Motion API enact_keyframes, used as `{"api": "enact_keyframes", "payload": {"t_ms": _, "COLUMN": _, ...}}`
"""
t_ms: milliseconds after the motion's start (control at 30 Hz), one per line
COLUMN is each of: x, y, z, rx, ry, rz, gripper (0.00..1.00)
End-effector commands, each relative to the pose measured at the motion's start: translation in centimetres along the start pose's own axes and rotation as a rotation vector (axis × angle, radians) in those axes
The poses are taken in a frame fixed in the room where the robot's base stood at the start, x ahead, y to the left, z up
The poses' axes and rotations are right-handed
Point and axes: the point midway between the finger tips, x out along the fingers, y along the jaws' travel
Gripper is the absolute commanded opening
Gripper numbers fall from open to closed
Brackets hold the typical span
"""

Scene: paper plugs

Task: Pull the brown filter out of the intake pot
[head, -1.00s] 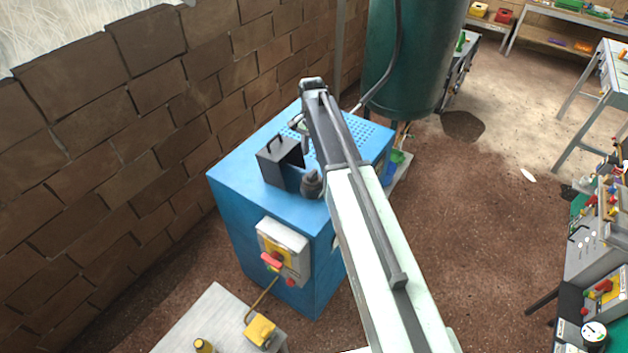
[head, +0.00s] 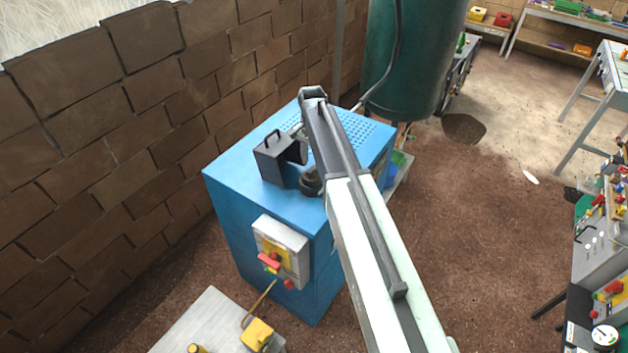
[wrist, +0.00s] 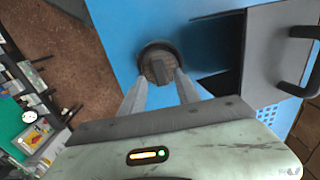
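The intake pot (head: 311,181) is a dark round pot on top of the blue machine, partly covered by my arm in the head view. In the wrist view its dark rim (wrist: 158,43) encircles the brown filter (wrist: 149,69), which sits in the pot with a raised grip bar across its top. My gripper (wrist: 162,75) is open and empty. Its two pale fingers are apart, with their tips at the near side of the pot, one on each side of the bar. Whether they touch anything I cannot tell. In the head view the fingers are hidden.
A dark grey box with a handle (head: 270,164) stands on the blue machine (head: 237,190) close beside the pot; it also shows in the wrist view (wrist: 266,62). A brick wall is at the left. A green tank (head: 410,60) stands behind.

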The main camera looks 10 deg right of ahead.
Motion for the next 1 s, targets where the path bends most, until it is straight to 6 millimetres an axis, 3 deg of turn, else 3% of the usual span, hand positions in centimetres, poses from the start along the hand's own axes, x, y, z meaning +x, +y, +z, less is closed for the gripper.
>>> {"api": "enact_keyframes", "payload": {"t_ms": 500, "x": 3.3, "y": -0.1, "z": 0.1, "rx": -0.001, "ry": 0.000, "rz": 0.000, "gripper": 0.38}}
{"api": "enact_keyframes", "payload": {"t_ms": 767, "x": 3.3, "y": -0.1, "z": 0.1, "rx": -0.001, "ry": 0.000, "rz": 0.000, "gripper": 0.38}}
{"api": "enact_keyframes", "payload": {"t_ms": 900, "x": 3.3, "y": -0.1, "z": 0.1, "rx": -0.001, "ry": 0.000, "rz": 0.000, "gripper": 0.00}}
{"api": "enact_keyframes", "payload": {"t_ms": 1000, "x": 3.3, "y": -0.1, "z": 0.1, "rx": -0.001, "ry": 0.000, "rz": 0.000, "gripper": 0.00}}
